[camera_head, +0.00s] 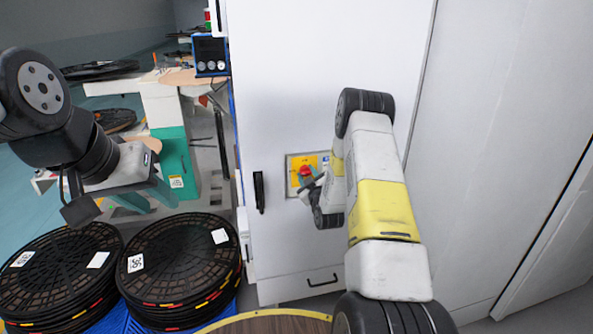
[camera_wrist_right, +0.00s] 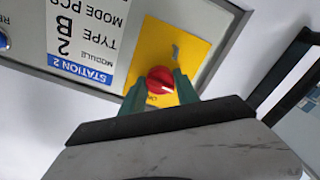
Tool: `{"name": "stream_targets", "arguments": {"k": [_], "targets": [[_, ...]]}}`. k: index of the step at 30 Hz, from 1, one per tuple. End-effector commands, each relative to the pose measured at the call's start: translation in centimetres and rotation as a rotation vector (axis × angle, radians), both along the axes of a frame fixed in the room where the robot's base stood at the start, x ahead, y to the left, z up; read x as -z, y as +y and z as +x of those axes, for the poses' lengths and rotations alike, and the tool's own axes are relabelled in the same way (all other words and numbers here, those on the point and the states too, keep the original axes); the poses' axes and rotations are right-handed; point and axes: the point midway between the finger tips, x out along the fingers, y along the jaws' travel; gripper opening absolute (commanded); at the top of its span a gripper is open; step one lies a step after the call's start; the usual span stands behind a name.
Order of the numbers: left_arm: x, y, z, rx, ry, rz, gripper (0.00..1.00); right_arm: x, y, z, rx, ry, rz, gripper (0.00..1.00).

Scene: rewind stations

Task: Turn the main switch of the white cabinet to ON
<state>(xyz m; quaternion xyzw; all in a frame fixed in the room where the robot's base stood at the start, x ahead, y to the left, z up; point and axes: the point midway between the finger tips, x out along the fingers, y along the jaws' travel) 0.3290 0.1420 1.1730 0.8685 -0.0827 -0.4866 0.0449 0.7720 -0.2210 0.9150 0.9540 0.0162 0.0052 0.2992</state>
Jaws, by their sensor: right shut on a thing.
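The white cabinet (camera_head: 300,90) stands in the middle of the head view. Its main switch is a red knob (camera_wrist_right: 160,78) on a yellow plate (camera_wrist_right: 199,50), upside down in the right wrist view. The knob also shows in the head view (camera_head: 305,171). My right gripper (camera_wrist_right: 158,91) is shut on the knob, one green finger on each side. A pale mark on the knob lies tilted; the small lettering on the plate is too blurred to read. My left gripper (camera_head: 149,196) is at the left, away from the cabinet, its fingers apart and empty.
A label panel (camera_wrist_right: 90,35) reading STATION 2 is beside the yellow plate. A black door handle (camera_head: 259,192) is left of the switch. Stacks of black reels (camera_head: 178,257) stand at lower left. A round wooden top (camera_head: 270,324) is at the bottom.

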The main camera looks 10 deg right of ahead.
Motion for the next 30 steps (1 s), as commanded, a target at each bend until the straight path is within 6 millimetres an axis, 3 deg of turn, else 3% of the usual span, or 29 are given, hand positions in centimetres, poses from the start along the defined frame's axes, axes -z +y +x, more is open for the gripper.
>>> {"name": "stream_targets", "arguments": {"k": [30], "targets": [[0.00,0.00,0.00,0.000,0.000,0.000,0.36,0.08,0.05,-0.04,0.001,0.032,0.900,0.00]]}}
